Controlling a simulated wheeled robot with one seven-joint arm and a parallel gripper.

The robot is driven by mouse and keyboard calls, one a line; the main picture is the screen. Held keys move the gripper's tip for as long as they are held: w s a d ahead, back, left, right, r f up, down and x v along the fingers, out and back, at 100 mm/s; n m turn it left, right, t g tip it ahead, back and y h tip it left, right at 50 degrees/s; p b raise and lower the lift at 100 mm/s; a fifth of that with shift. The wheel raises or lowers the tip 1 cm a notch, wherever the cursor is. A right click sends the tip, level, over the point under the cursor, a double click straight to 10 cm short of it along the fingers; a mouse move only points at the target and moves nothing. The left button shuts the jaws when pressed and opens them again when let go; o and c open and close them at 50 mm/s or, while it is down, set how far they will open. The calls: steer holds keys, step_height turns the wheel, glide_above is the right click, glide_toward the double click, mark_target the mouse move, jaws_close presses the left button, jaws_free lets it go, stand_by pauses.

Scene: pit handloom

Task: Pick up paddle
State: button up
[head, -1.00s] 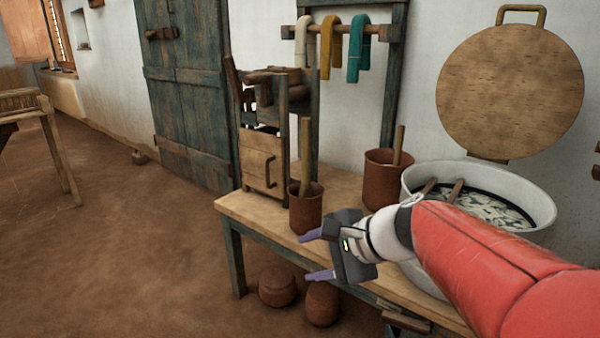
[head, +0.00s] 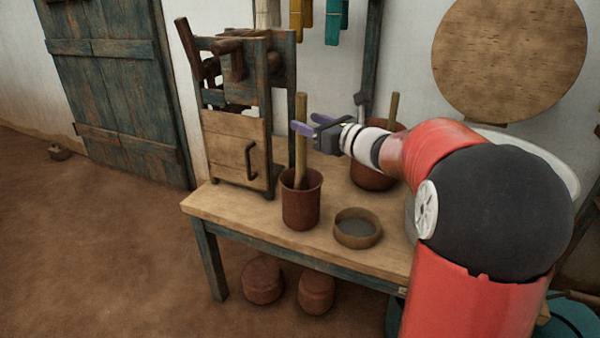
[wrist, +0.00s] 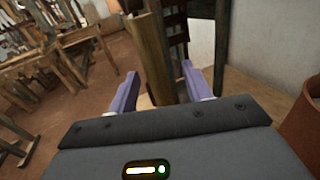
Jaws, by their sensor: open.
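The paddle (head: 300,145) is a long flat wooden stick standing nearly upright in a small reddish-brown pot (head: 301,208) on the table. Its lower end is hidden inside the pot. My gripper (head: 308,122) is open at the paddle's upper part, with a purple finger crossing in front of it in the head view. In the wrist view, the paddle (wrist: 152,58) shows in the gap between the two open fingers of my gripper (wrist: 158,82). I cannot tell how deep it sits between them. No grip on it shows.
The wooden table (head: 240,212) carries a wooden frame with a handled box (head: 236,150) left of the pot and a shallow round bowl (head: 357,228) right of it. A larger pot (head: 368,178) with another stick and a pale basin (head: 545,165) stand behind my arm.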

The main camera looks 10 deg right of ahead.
steer(key=x, duration=0.4)
steer(key=shift+w+a, duration=0.15)
steer(key=shift+a, duration=0.2)
steer(key=c, duration=1.1)
